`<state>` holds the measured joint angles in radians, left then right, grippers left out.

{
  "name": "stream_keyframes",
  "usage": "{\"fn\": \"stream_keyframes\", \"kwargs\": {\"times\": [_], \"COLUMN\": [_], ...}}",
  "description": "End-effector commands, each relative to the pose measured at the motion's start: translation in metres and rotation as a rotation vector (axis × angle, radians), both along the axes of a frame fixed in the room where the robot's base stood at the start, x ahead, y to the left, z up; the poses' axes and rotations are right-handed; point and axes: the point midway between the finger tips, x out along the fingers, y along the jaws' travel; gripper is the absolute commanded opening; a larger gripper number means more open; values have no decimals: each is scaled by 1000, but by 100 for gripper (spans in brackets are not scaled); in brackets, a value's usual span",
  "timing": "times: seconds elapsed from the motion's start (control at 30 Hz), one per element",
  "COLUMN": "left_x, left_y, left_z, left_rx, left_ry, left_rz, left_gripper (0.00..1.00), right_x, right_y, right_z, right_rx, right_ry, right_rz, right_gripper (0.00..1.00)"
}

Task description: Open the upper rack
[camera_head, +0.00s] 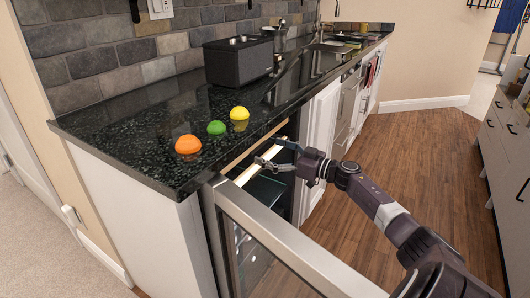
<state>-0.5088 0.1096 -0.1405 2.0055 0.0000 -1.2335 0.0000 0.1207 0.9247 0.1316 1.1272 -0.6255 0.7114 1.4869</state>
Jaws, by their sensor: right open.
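The appliance under the counter stands with its metal-framed glass door (290,250) swung open. Inside its opening is the upper rack (245,176), with a pale wooden front strip. Dark shelving shows below it. My right gripper (268,152) is open at the far end of the pale strip, reaching in from the right. Its fingers overlap the strip in view; I cannot tell whether they touch it. The rest of the rack is hidden by the gripper and the counter edge. My left gripper is not in view.
White cabinets (320,120) continue beyond the opening. Grey drawers (510,150) stand at the right, with clear wood floor (415,150) between.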

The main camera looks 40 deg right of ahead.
Motion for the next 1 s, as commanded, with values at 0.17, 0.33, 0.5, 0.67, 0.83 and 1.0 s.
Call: {"fn": "stream_keyframes", "kwargs": {"times": [0.17,0.33,0.5,0.67,0.83,1.0], "left_x": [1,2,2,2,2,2], "left_y": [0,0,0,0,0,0], "left_z": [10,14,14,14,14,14], "left_rx": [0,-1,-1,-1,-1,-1], "left_ry": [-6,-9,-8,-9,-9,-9], "left_rz": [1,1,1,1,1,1], "left_gripper": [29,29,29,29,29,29], "right_x": [14,18,18,17,17,17], "right_y": [4,5,5,5,5,5], "right_z": [0,0,0,0,0,0], "right_rx": [-1,0,0,-1,-1,-1], "right_ry": [0,0,1,1,1,1], "right_rz": [0,0,0,0,0,0], "right_gripper": [90,90,90,77,58,39]}}
